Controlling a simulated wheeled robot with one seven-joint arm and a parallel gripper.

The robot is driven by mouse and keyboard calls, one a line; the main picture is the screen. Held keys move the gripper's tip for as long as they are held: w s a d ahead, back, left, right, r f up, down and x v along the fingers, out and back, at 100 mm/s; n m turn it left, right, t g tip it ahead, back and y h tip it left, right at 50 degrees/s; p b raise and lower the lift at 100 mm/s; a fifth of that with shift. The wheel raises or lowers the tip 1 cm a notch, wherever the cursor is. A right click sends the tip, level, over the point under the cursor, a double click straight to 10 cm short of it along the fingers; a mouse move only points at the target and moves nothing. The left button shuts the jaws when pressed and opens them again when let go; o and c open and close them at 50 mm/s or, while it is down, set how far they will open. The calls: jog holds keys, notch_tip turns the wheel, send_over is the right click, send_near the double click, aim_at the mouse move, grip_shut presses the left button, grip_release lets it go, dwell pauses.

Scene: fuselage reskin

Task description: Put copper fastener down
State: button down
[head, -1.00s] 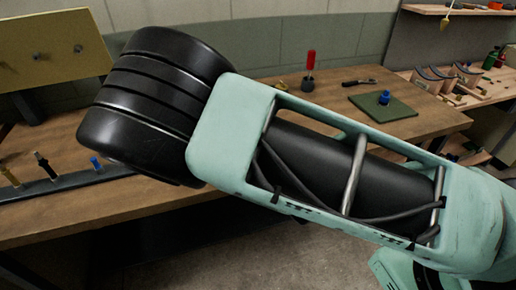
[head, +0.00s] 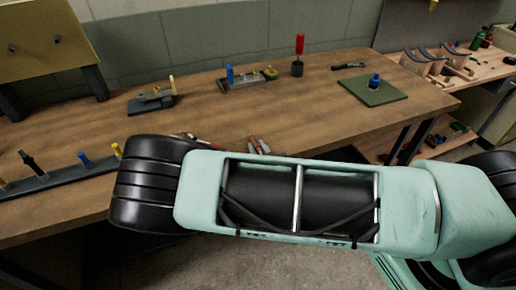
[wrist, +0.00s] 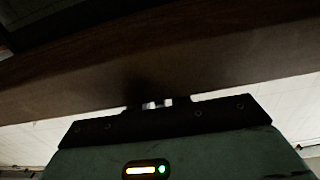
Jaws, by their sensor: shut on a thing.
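My gripper (wrist: 157,103) shows in the wrist view, its jaws close together on a small pale piece that is mostly hidden. I take this to be the copper fastener, but its colour and shape cannot be made out. A brown wooden surface (wrist: 80,90) fills the view just beyond the fingers; whether they touch it I cannot tell. In the head view my gripper is hidden behind my arm, which reaches across the bench's front edge.
The wooden workbench (head: 330,115) has a dark rack (head: 55,177) of several fasteners at left. Behind are a clamp fixture (head: 152,101), a tray (head: 247,80), a red-handled screwdriver (head: 299,45) and a green mat (head: 370,92) with a blue piece. The bench's middle right is clear.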

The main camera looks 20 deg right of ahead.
jog(key=shift+f, duration=0.1)
jog(key=c, duration=1.7)
grip_release()
jog(key=shift+f, duration=0.1)
jog(key=o, duration=0.4)
